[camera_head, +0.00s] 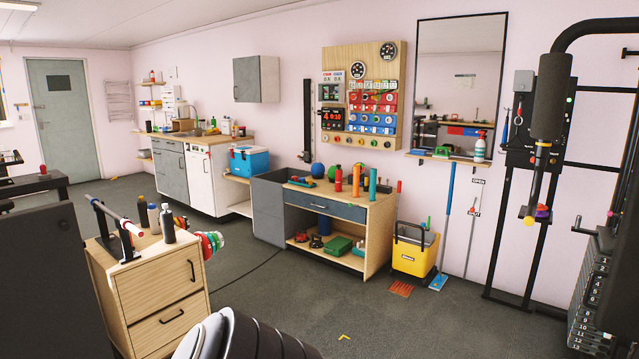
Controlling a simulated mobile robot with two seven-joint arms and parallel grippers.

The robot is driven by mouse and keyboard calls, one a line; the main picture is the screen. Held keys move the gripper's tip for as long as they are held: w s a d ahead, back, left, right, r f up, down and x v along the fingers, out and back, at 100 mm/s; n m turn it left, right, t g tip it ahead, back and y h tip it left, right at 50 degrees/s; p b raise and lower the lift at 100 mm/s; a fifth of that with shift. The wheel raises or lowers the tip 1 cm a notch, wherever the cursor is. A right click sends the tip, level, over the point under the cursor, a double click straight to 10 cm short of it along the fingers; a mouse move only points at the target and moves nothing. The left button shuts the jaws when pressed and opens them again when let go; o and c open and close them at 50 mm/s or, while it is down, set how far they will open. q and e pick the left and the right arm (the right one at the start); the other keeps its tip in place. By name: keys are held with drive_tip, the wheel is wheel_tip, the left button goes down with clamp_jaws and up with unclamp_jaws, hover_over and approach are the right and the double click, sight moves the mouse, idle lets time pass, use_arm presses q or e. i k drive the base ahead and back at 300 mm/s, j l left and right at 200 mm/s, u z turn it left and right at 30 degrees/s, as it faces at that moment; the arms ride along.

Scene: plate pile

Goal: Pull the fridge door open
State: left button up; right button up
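No thing in the camera_head view is clearly a fridge. A white front panel (200,184) stands under the far counter, at the right end of the grey cabinets, and looks closed. It may be the fridge door, but it is too small to be sure. Neither of my grippers shows in this view, so I cannot see what they hold or touch.
A wooden drawer unit (157,311) stands near on the left. A wooden workbench (380,232) stands at the middle wall, with a yellow bucket (414,253) beside it. Gym equipment (593,284) fills the right. Grey floor (400,325) lies open between.

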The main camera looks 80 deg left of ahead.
sight(198, 166)
drive_tip(key=u, duration=3.35)
drive_tip(key=i+l+z, duration=0.3)
drive_tip(key=i, duration=1.2)
drive_tip(key=i+j+z, duration=0.3)
drive_tip(key=i, duration=1.15)
drive_tip(key=i+z, duration=0.25)
drive_tip(key=i, duration=0.95)
drive_tip(key=i+u, duration=0.25)
drive_tip(key=i, duration=0.3)
drive_tip(key=i+l+u, duration=0.15)
drive_tip(key=i+u, duration=0.15)
drive_tip(key=i, duration=0.25)
